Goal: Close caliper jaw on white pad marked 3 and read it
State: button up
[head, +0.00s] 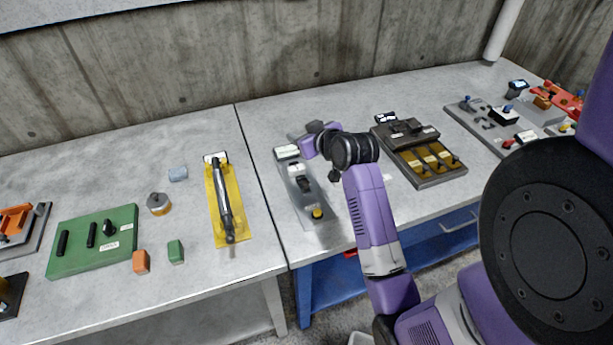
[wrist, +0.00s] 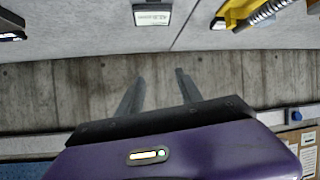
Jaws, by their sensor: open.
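A grey plate (head: 312,205) lies near the front of the right-hand bench, with a white-labelled block (head: 298,170), a dark slider part and a yellow knob (head: 317,213). It may be the caliper station; no marking 3 is legible. A small display box (head: 287,152) stands at its back end, and a similar one shows at the top of the wrist view (wrist: 152,14). My gripper (wrist: 157,88) is open and empty, its two fingers apart against the concrete wall. In the head view my arm reaches over the bench beside the plate and hides most of the gripper.
A yellow plate with a grey tool (head: 222,195) lies left of the seam between benches. A brown panel with several white labels (head: 428,165) stands right of my arm. A green board (head: 93,240) and small blocks lie farther left. The concrete wall (head: 200,65) bounds the back.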

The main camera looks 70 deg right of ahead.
jog(key=s+d+n+g+y, duration=0.1)
jog(key=s+d+g+y, duration=0.1)
jog(key=d, duration=0.2)
jog(key=n+g+y, duration=0.3)
jog(key=n+y, duration=0.2)
jog(key=y, duration=0.1)
send_near(306, 182)
jog(key=shift+p+x, duration=0.85)
jog(key=shift+x, duration=3.3)
jog(key=shift+s, duration=0.1)
grip_shut()
jog(key=shift+d, duration=0.1)
